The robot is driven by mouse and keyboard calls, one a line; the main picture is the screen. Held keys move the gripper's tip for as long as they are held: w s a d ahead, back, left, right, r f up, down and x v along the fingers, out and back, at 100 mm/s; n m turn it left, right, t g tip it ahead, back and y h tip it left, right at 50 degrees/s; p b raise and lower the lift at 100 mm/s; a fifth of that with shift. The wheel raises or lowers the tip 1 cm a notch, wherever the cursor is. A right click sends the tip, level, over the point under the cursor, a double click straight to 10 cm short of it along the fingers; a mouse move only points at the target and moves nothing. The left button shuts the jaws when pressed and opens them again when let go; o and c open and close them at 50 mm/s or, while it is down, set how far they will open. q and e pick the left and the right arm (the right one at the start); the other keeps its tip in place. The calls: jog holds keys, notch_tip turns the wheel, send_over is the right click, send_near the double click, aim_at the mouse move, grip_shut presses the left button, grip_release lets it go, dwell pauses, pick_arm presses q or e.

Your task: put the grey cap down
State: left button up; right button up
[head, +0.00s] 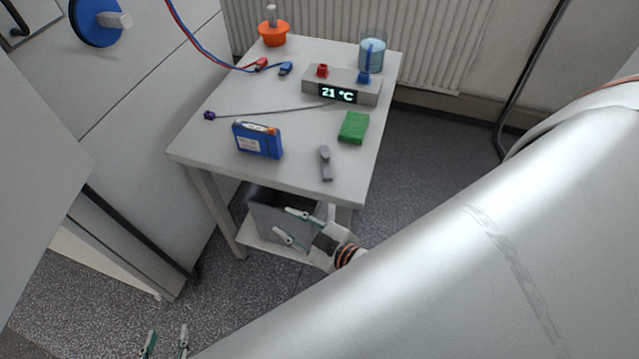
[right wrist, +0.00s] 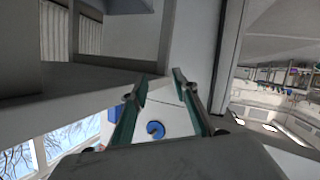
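A small grey piece (head: 325,163) with a rounder end lies near the front right edge of the white table; it may be the grey cap, but I cannot tell for sure. My right gripper (head: 287,224) is below the table's front edge, in front of the dark grey bin, with its fingers apart. In the right wrist view my right gripper (right wrist: 159,84) is also open, with nothing between the fingertips. My left gripper (head: 166,338) is at the bottom edge, low over the floor, with its fingers apart and empty; most of it is out of frame.
The table (head: 225,150) holds a blue battery (head: 258,140), a green block (head: 353,128), a temperature unit (head: 345,84), a beaker (head: 373,52), an orange holder (head: 273,34), plugs and a thin probe cable. A grey bin (head: 285,214) stands on the shelf below.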

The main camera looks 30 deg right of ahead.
jog(key=s+d+f+m+g+h, duration=0.1)
jog(key=s+d+f+m+g, duration=0.1)
jog(key=s+f, duration=0.5)
jog(key=shift+s+d+f+m+g+h, duration=0.3)
jog(key=shift+d+m+g, duration=0.15)
jog(key=shift+d, duration=0.45)
